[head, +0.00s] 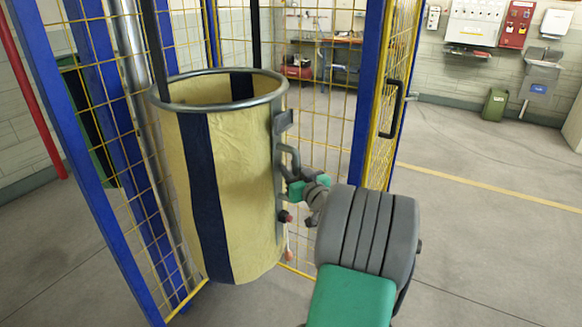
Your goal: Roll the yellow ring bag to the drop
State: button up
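The yellow ring bag (235,185) hangs upright on the left of the head view. It is a tall yellow fabric cylinder with dark blue vertical stripes and a grey metal ring (218,104) around its open top. Dark straps rise from the ring out of the top of the picture. A grey bracket with a handle (286,158) sits on the bag's right side. My gripper (292,188) is at this bracket, at the end of my green and grey arm. Its fingers are small and partly hidden, so I cannot tell whether they close on the handle.
A blue-framed cage with yellow wire mesh (325,110) stands around and behind the bag. A mesh door with a black handle (392,108) is to the right. A green bin (495,104) and a sink (541,70) stand at the far wall. The floor at right is clear.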

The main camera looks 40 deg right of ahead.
grip_shut()
dwell(1.4)
